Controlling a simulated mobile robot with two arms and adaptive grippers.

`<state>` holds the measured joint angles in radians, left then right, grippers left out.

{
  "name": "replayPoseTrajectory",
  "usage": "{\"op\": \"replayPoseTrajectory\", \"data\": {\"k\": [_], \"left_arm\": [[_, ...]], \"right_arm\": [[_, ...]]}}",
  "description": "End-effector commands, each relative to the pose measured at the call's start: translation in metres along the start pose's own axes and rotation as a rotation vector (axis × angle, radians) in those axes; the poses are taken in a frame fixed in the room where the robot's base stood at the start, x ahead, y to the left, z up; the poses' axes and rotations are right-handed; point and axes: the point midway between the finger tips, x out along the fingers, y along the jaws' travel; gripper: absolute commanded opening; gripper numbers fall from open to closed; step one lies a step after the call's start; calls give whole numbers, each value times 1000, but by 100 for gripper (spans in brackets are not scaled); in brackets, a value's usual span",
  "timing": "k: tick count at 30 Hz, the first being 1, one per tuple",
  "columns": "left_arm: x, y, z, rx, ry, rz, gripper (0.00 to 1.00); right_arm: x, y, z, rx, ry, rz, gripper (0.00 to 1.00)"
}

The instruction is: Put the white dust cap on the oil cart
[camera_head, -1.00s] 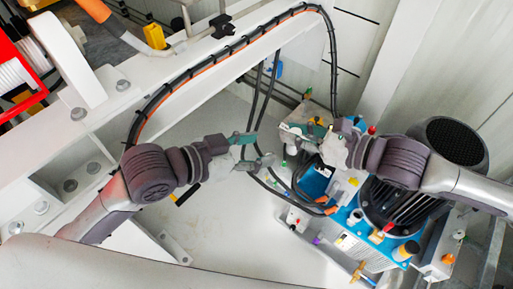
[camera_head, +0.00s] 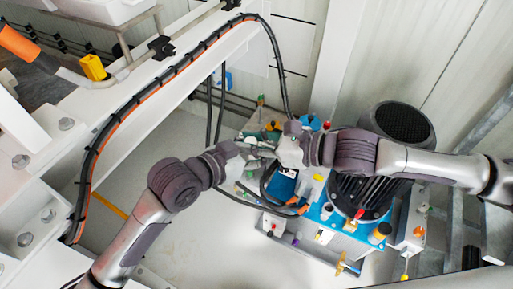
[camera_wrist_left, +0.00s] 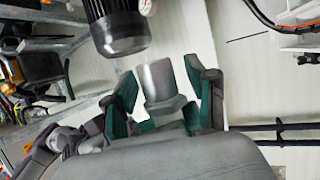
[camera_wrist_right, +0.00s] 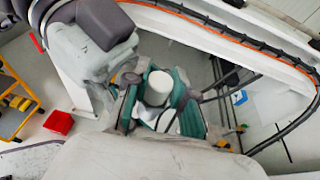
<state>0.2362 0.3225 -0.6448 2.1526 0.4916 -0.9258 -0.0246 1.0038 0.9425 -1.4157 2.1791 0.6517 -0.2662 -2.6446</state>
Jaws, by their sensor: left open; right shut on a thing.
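The oil cart (camera_head: 316,213) is blue, with a dark ribbed motor and several small coloured caps, at the right of the head view. My right gripper (camera_head: 279,150) is over the cart's far left part. In the right wrist view it is shut on a white cylinder that looks like the white dust cap (camera_wrist_right: 158,86). My left gripper (camera_head: 256,150) is open, close beside the right one. A pale grey cylinder (camera_wrist_left: 159,80) shows between its fingers in the left wrist view; I cannot tell whether it is the same piece. The fingertips overlap in the head view.
Black hoses (camera_head: 222,105) hang behind the grippers. A white beam (camera_head: 150,85) with a black and orange cable runs across the upper left. Black hoses with orange ends (camera_head: 290,211) lie on the cart. The pale floor (camera_head: 215,235) is clear at lower middle.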

Motion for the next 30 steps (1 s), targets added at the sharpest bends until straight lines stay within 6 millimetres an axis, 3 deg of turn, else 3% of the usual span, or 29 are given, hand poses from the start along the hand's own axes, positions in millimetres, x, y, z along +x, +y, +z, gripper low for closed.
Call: {"op": "replayPoseTrajectory", "data": {"k": [8, 18, 20, 21, 24, 25, 30], "left_arm": [[1, 0, 0, 1, 0, -1, 57], [1, 0, 0, 0, 0, 0, 0], [1, 0, 0, 0, 0, 0, 0], [1, 0, 0, 0, 1, 1, 0], [1, 0, 0, 0, 1, 0, 0], [1, 0, 0, 0, 1, 0, 0], [1, 0, 0, 0, 1, -1, 0]], "right_arm": [[0, 0, 0, 0, -1, 0, 0], [0, 0, 0, -1, -1, 0, 0], [0, 0, 0, -1, -1, 0, 0], [0, 0, 0, -1, -1, 0, 31], [0, 0, 0, -1, -1, 0, 48], [0, 0, 0, -1, -1, 0, 53], [0, 1, 0, 0, -1, 1, 54]]}}
